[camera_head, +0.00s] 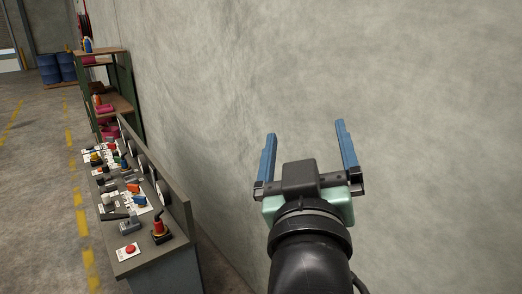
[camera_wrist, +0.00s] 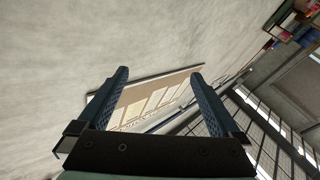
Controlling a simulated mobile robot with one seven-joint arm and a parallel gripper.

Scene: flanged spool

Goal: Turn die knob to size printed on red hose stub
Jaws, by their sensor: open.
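My gripper (camera_head: 306,158) is raised in front of the bare wall in the head view, with its two blue fingers apart and nothing between them. The same open fingers show in the wrist view (camera_wrist: 160,88). A grey control bench (camera_head: 150,254) stands at the lower left of the head view, well left of my gripper. Several knobs, levers and small white labels crowd its top, including a red-topped black lever (camera_head: 158,228). I cannot tell which part is the die knob. I cannot make out a red hose stub or any printed size.
A large concrete wall (camera_head: 400,80) fills the right side. A green-framed shelf (camera_head: 125,95) with items stands behind the bench. Blue drums (camera_head: 58,68) are far back left. The floor with yellow lines is open left of the bench. The wrist view shows a framed board (camera_wrist: 150,100) on the wall.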

